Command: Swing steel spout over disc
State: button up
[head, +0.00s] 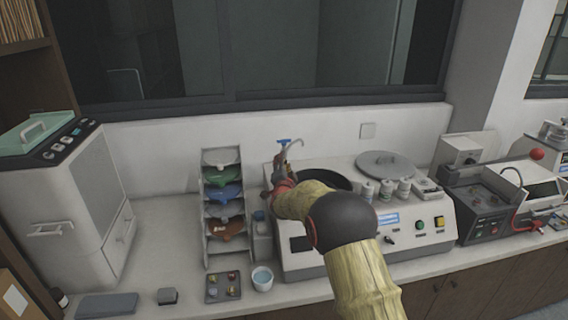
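The steel spout (297,146) is a thin curved tube with a blue handle (283,142) at the back left of the polishing machine (430,215). A dark round bowl (335,179) is sunk in the machine top to the right of the spout; my arm hides its front part. I cannot make out a separate disc surface inside it. My gripper (279,172) is small in view at the spout's base, just below the blue handle. My arm partly hides it, and I cannot tell whether its fingers touch the spout or are closed.
A grey round lid (385,164) lies right of the bowl, with several small bottles (385,188) in front. A rack of coloured trays (225,205) and a white cup (262,278) stand left of the machine. Another device (485,205) stands to the right.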

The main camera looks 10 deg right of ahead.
jog(key=shift+w+d, duration=0.1)
jog(key=shift+w, duration=0.25)
grip_shut()
dwell(0.4)
dwell(0.4)
